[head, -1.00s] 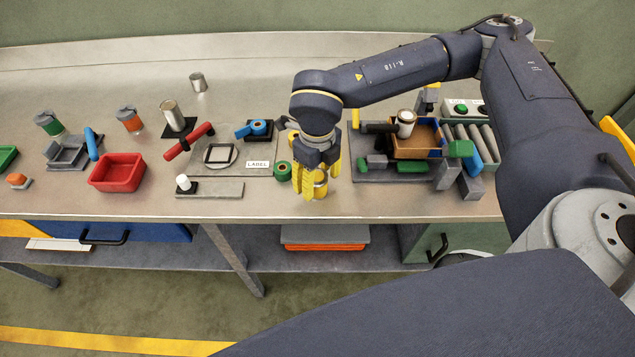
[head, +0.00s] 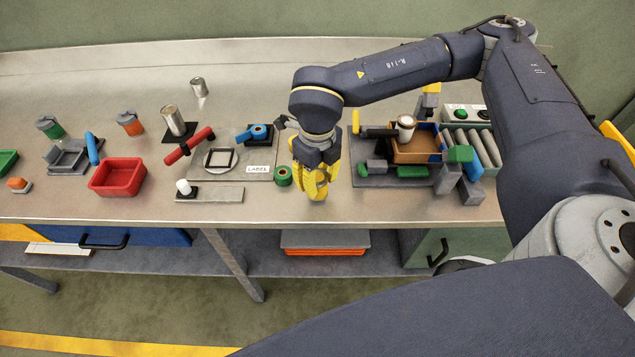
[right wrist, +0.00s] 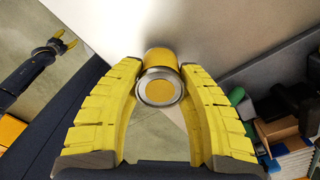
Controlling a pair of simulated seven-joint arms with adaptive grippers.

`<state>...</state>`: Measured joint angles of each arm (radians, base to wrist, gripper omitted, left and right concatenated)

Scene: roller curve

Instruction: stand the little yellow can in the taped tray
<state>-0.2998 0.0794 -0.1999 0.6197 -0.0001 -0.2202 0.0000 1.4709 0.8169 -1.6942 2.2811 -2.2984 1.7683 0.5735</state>
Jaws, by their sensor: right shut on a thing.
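The little yellow can (right wrist: 160,82) has a grey metal rim and a yellow end face. My right gripper (head: 318,195) is over the front of the bench, its yellow fingers closed around the can. In the right wrist view the can sits between the fingertips of this gripper (right wrist: 160,75). In the head view the fingers mostly hide it. A brown tray with blue along its edges (head: 412,153), perhaps the taped one, stands to the right with a white cup at its back. My left gripper (right wrist: 64,40) shows only in the right wrist view, far off, its fingers apart and empty.
A green tape roll (head: 283,177) is close to the left of my right gripper. Grey and green blocks (head: 411,171) lie before the brown tray, and rollers (head: 470,146) stand to its right. A red bin (head: 117,176) is further left. The bench front edge is near.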

